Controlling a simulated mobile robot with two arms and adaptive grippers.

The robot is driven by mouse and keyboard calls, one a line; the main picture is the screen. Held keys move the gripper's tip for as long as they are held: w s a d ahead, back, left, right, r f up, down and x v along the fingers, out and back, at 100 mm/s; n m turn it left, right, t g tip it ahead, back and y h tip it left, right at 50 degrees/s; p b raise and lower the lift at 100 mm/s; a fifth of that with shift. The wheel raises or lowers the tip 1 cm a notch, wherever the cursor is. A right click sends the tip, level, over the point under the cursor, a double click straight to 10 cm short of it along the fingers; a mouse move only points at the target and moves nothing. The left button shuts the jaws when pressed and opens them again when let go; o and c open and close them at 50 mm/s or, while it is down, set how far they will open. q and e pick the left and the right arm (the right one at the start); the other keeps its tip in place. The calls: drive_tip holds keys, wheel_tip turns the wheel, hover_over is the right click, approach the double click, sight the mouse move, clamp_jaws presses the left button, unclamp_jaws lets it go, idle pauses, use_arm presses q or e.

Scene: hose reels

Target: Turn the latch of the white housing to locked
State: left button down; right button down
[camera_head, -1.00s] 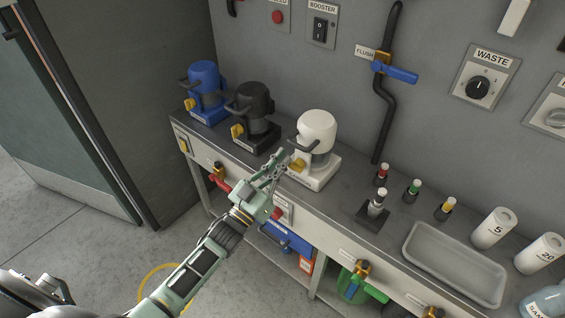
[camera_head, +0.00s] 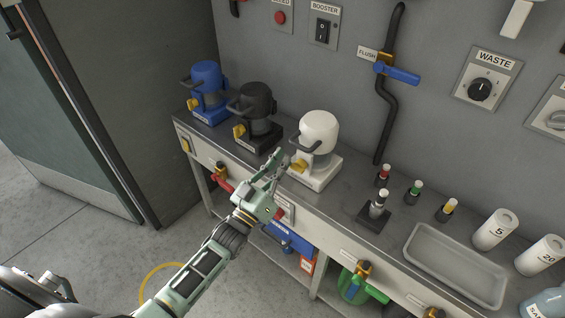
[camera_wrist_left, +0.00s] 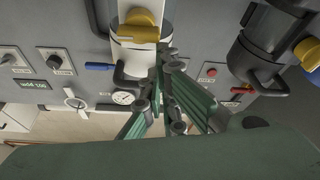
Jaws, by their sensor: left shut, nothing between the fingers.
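The white housing (camera_head: 319,130) stands upright on its base on the bench, behind my left gripper. Its yellow latch (camera_head: 298,165) sits low on the front left, beside the fingertips. The wrist view shows the white housing (camera_wrist_left: 128,60) upside down, with the yellow latch (camera_wrist_left: 140,18) at the top edge. My left gripper (camera_head: 278,160) is shut and empty, just left of the latch and apart from it as far as I can tell. In the wrist view its fingers (camera_wrist_left: 165,75) overlap the housing's side. My right gripper is not in view.
A black housing (camera_head: 256,103) and a blue housing (camera_head: 206,82) stand to the left, each with a yellow latch. To the right are several small capped vials, a grey tray (camera_head: 412,249) and white canisters (camera_head: 494,229). A flush pipe (camera_head: 385,120) runs down the wall behind.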

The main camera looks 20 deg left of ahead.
use_arm(q)
drive_tip(key=shift+f+n, duration=0.15)
drive_tip(key=shift+n, duration=0.15)
drive_tip(key=shift+w+a+f+n+g+y+p, duration=0.15)
drive_tip(key=shift+f+n+g+y+p, duration=0.55)
drive_tip(key=shift+n, duration=2.15)
drive_tip(key=shift+a+f+n+g+y+p, duration=0.4)
drive_tip(key=shift+f+n+y, duration=0.55)
drive_tip(key=shift+n, duration=1.95)
drive_tip(key=shift+w+a+f+n+g+y+p, duration=0.1)
drive_tip(key=shift+f+n+g+y+p, duration=0.55)
drive_tip(key=shift+n, duration=2.2)
drive_tip(key=shift+f+n+t+y, duration=0.15)
drive_tip(key=shift+n+t+y, duration=0.1)
drive_tip(key=shift+n+y, duration=0.05)
